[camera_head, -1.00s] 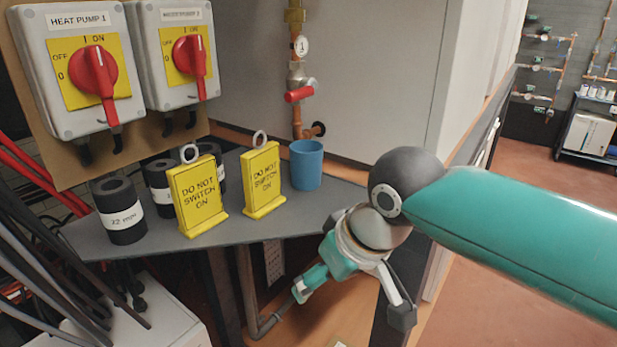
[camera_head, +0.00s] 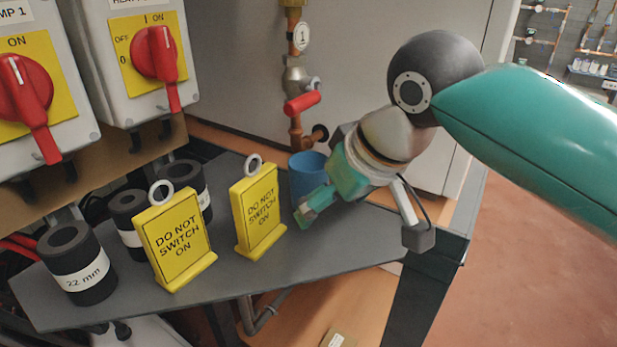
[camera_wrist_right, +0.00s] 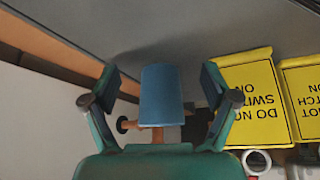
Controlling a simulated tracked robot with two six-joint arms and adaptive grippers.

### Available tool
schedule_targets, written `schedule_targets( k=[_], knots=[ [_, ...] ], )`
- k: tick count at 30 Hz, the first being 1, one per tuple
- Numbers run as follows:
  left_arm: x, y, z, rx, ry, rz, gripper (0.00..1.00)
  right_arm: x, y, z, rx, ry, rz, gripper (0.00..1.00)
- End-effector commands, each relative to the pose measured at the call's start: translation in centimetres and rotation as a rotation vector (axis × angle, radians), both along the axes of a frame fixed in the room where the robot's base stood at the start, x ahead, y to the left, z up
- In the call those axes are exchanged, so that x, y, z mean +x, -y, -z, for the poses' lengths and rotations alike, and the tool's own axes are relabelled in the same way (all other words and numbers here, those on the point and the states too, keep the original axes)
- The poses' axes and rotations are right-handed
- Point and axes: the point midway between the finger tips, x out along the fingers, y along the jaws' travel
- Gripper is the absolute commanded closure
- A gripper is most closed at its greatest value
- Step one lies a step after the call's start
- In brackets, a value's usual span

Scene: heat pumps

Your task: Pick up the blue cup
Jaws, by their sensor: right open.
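The blue cup (camera_head: 306,172) stands upright on the grey shelf (camera_head: 335,250), near the wall behind it. In the head view my right gripper (camera_head: 316,204) is in front of it and hides its lower right part. In the right wrist view the blue cup (camera_wrist_right: 161,95) shows between the two spread fingers of my right gripper (camera_wrist_right: 160,88). There is a gap on each side of the cup, so the gripper is open and empty. My left gripper is not in view.
Two yellow "DO NOT SWITCH ON" signs (camera_head: 258,212) (camera_head: 178,240) stand left of the cup. Several black pipe insulation pieces (camera_head: 77,265) stand farther left. A copper pipe with a red-handled valve (camera_head: 302,103) rises behind the cup. The shelf's front right is clear.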

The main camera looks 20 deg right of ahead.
Motion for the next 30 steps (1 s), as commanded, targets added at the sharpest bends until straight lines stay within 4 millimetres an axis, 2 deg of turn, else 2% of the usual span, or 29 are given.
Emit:
schedule_targets(
  k=[8,17,21,28,30],
  knots=[
    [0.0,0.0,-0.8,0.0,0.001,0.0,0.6,1.9,-0.4,-0.1,0.0,-0.001,0.004,0.14],
    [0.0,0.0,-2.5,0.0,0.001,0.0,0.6,6.1,-1.5,-0.1,0.0,-0.003,0.007,0.14],
    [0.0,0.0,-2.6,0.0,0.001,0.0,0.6,6.5,-1.6,0.9,0.0,-0.001,0.007,0.14],
    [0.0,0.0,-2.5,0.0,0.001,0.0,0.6,6.5,-1.6,1.1,0.0,0.0,0.007,0.14],
    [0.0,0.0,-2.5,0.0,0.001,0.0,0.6,6.5,-1.6,1.1,0.0,0.0,0.007,0.26]
  ],
)
